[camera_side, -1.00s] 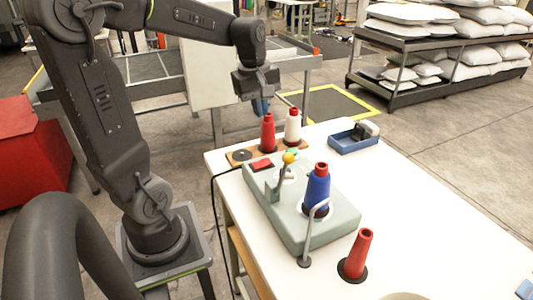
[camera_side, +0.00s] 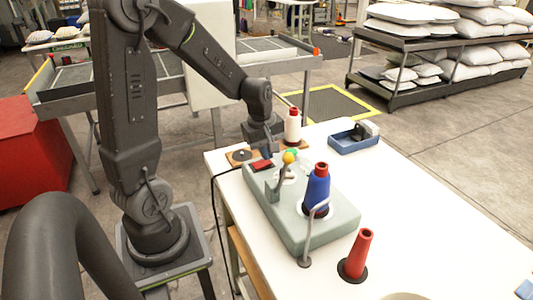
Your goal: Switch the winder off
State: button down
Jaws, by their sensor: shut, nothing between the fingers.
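The winder (camera_side: 300,222) is a pale grey-green machine on the white table. It carries a blue spool of thread (camera_side: 318,188) with a red top. A red switch (camera_side: 262,165) sits at its far left corner. A lever with a yellow ball (camera_side: 288,158) and a green button (camera_side: 292,152) are beside the switch. My gripper (camera_side: 267,153) is shut and empty, pointing down just above the red switch. Whether its tips touch the switch cannot be told.
A white cone (camera_side: 293,128) stands on a wooden board (camera_side: 238,157) behind the winder. A red cone (camera_side: 358,254) stands at the front right. A blue tray (camera_side: 354,139) lies at the back. The table's right part is clear.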

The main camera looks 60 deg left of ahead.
jog(key=shift+w+f, duration=0.1)
jog(key=shift+f, duration=0.35)
jog(key=shift+f, duration=0.1)
jog(key=shift+f, duration=0.15)
jog(key=shift+s+r, duration=0.4)
jog(key=shift+s, duration=0.3)
notch_tip(320, 180, up, 14)
jog(key=w, duration=0.1)
jog(key=shift+w, duration=0.35)
